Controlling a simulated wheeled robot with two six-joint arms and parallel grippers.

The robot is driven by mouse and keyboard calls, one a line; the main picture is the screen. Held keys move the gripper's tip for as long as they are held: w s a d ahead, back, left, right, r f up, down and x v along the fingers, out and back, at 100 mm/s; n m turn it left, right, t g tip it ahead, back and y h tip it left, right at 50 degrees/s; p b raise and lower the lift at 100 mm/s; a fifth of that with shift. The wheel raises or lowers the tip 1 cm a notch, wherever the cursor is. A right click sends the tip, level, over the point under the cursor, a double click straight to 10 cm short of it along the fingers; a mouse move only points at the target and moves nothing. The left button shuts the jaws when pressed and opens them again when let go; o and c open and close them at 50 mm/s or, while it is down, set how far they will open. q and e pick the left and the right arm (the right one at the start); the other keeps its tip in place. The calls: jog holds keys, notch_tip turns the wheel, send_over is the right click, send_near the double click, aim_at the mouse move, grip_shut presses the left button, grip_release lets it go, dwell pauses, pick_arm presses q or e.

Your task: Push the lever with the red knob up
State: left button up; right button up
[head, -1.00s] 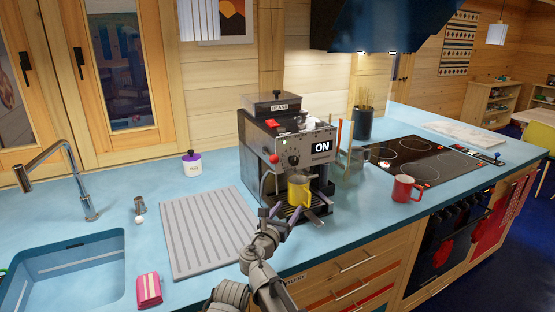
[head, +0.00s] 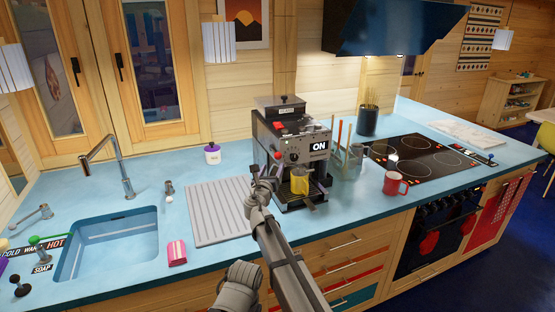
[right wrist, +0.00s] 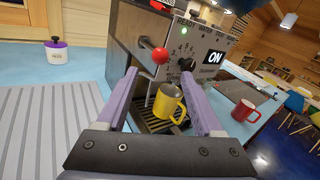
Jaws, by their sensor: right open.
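The coffee machine (head: 291,143) stands on the blue counter with an ON display. Its lever ends in a red knob (head: 278,156) at the left of the front panel. In the right wrist view the red knob (right wrist: 160,56) shows between and beyond my finger tips, on a short dark stem that points out and slightly down. My right gripper (head: 267,180) is at the machine's left front, below the knob. Its purple fingers (right wrist: 160,75) are spread and hold nothing; I see no clear contact with the knob.
A yellow mug (right wrist: 168,102) stands on the machine's drip tray, close beyond the right finger. A red mug (head: 394,184) and the hob (head: 425,160) are to the right. A grey ridged drainer (head: 218,212) and the sink (head: 110,245) lie left.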

aim_at(277, 158)
jog(key=x, duration=0.7)
jog(key=shift+w+d, duration=0.1)
jog(key=shift+w, duration=0.3)
grip_shut()
dwell(1.1)
